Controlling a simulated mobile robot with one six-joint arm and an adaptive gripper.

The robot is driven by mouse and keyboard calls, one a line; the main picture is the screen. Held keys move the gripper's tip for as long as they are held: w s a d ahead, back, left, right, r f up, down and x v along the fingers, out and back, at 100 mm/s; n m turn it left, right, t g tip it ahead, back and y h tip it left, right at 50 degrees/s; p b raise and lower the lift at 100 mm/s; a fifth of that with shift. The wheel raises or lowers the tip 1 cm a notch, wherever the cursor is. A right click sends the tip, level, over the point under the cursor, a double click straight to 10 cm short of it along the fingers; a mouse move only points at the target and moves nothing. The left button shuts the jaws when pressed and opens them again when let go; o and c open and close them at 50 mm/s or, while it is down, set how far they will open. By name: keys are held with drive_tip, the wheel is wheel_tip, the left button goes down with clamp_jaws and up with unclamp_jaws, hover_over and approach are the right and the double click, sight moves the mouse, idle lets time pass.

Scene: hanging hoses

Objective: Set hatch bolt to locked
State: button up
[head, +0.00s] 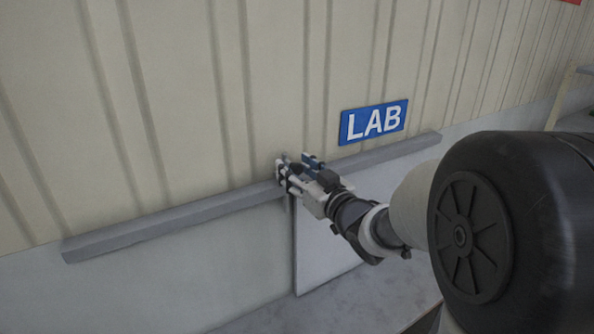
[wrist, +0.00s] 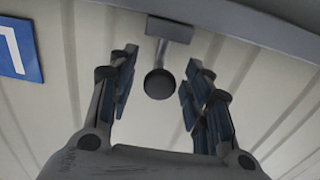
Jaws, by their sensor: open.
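In the wrist view a dark round knob (wrist: 159,84) stands out from a small grey bracket (wrist: 170,30), and I take it for the hatch bolt's handle. My gripper (wrist: 161,70) is open, with one finger on each side of the knob and a visible gap on both sides. Whether the fingertips reach past the knob in depth I cannot tell. In the head view my gripper (head: 296,164) is at the grey rail, just above the left edge of a pale hatch panel (head: 330,245). There the gripper hides the knob.
A grey rail (head: 165,225) runs along the ribbed wall (head: 180,100). A blue LAB sign (head: 373,123) hangs just above the rail, to the right of my gripper. The wall left of my gripper is bare apart from the rail.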

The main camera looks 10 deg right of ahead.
drive_tip(key=v, duration=1.2)
drive_tip(key=s+d+f+m+g+h+b, duration=0.45)
drive_tip(key=s+f+h+b, duration=0.3)
drive_tip(key=f, duration=0.35)
drive_tip(key=s+a+f+g+y+b, duration=0.1)
drive_tip(key=s+a+f+g, duration=0.3)
drive_tip(key=s, duration=0.5)
drive_tip(key=s+a+f+g+y+b, duration=0.1)
drive_tip(key=s+a+f+g+b, duration=0.1)
drive_tip(key=s+a+f+g, duration=0.2)
drive_tip(key=s+f+n, duration=0.1)
drive_tip(key=s+f, duration=0.1)
drive_tip(key=s, duration=0.2)
drive_tip(key=shift+s+b, duration=0.4)
